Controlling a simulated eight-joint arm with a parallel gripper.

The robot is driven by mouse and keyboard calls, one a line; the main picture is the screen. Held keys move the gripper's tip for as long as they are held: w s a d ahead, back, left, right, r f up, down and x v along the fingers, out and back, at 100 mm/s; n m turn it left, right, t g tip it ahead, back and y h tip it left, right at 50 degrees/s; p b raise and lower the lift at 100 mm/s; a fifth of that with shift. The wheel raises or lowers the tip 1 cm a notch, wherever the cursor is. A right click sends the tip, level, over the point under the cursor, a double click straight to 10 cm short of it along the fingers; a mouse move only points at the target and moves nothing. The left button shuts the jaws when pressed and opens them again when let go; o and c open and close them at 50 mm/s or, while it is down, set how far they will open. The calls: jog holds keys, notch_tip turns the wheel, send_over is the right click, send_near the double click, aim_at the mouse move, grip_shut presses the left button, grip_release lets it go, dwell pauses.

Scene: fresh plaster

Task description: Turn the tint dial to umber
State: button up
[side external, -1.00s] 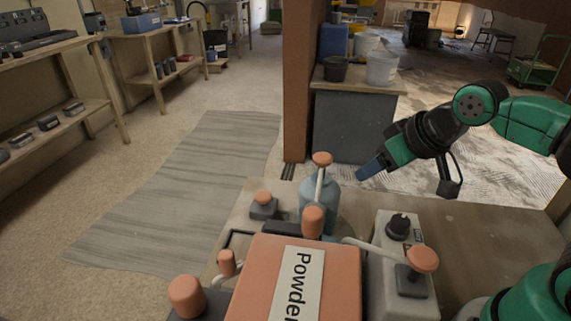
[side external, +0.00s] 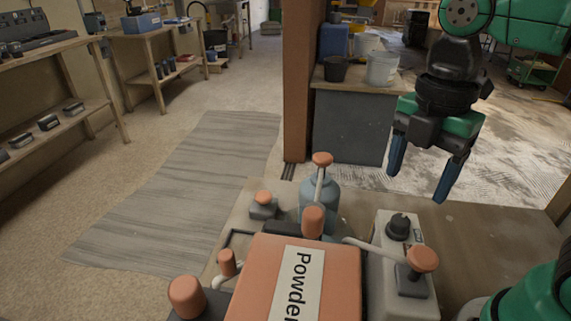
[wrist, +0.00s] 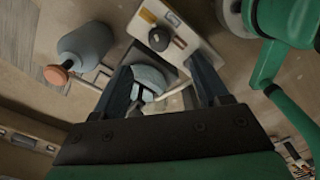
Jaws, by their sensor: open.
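The tint dial (side external: 399,226) is a black knob on top of a pale grey box (side external: 386,285) on the bench. Small markings lie beside it, too small to read. In the wrist view the dial (wrist: 159,40) shows near the top centre, beyond my fingertips, with an orange-brown patch near it. Which setting it points to cannot be told. My gripper (side external: 421,175) is open and empty, fingers pointing down, above and behind the dial and apart from it. Both fingers also show in the wrist view (wrist: 163,75).
An orange box labelled "Powder" (side external: 345,275) stands left of the dial box. A white lever with an orange knob (side external: 421,258) reaches over the dial box's front. A blue-grey bottle (side external: 330,205) with an orange top stands behind left.

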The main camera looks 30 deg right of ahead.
aim_at(401, 220)
jog(key=shift+f, duration=3.85)
grip_shut()
